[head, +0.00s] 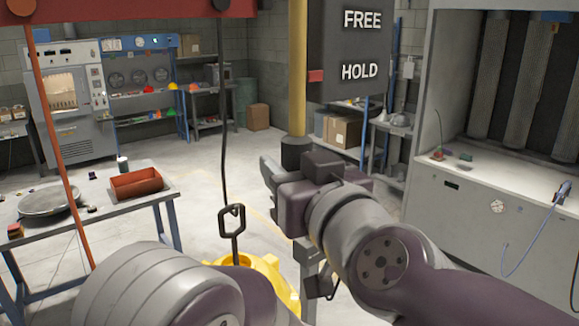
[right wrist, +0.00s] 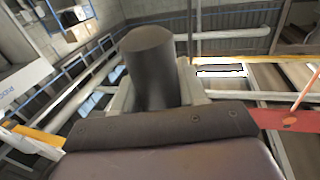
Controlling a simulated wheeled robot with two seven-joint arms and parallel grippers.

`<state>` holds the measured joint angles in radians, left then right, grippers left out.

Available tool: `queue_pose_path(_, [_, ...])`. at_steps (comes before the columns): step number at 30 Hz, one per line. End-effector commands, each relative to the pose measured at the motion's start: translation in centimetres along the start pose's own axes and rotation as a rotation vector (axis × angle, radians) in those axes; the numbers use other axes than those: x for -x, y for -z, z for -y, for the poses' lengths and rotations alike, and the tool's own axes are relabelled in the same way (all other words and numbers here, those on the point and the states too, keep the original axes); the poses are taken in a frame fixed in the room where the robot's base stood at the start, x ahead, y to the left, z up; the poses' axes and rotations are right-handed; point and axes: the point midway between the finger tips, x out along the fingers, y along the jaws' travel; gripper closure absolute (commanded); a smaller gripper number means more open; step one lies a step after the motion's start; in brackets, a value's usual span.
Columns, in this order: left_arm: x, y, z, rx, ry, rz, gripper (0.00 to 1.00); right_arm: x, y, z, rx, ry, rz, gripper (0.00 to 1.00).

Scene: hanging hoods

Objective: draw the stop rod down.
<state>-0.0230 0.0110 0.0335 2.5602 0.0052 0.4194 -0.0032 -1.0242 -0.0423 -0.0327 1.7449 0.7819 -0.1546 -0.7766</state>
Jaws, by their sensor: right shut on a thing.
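The stop rod (head: 298,70) is a yellow upright bar with a black grip (head: 297,152) at its lower end. My right gripper (head: 278,184) is shut on this black grip. In the right wrist view the dark cylindrical grip (right wrist: 150,65) stands between the fingers. A dark sign (head: 350,48) beside the rod reads FREE above and HOLD below. A small red marker (head: 316,76) sits at the sign's left edge, level with HOLD. My left arm shows at the bottom, but its gripper is out of view.
A worktable (head: 150,195) with a red tray (head: 137,183) stands left. A grey cabinet (head: 450,220) stands right. Open floor lies behind the hook.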

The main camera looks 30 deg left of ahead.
Motion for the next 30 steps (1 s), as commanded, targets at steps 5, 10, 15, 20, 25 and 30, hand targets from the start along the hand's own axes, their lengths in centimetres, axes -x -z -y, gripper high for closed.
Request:
queue_pose_path(5, [0.1, 0.0, 0.0, 0.0, 0.0, -0.001, 1.0, -0.2, -0.7, 0.1, 0.001, 0.003, 0.018, 1.0])
queue_pose_path(10, [0.1, 0.0, 0.0, 0.0, 0.0, -0.001, 1.0, -0.2, -0.7, 0.1, 0.001, 0.003, 0.018, 0.37])
queue_pose_path(15, [0.1, 0.0, 0.0, 0.0, 0.0, -0.001, 1.0, -0.2, -0.6, 0.1, 0.001, 0.002, 0.015, 0.37])
queue_pose_path(20, [0.2, 0.0, 0.0, 0.0, 0.0, -0.001, 1.0, 0.4, -0.3, 0.1, 0.0, 0.002, 0.011, 0.37])
queue_pose_path(25, [0.6, 0.1, 0.0, 0.0, 0.0, -0.001, 1.0, 3.6, -0.1, 0.1, 0.0, 0.003, 0.01, 0.37])
queue_pose_path(30, [1.6, 0.2, 0.0, 0.0, 0.0, -0.001, 1.0, 8.0, 0.0, 0.0, 0.0, 0.003, 0.011, 0.37])
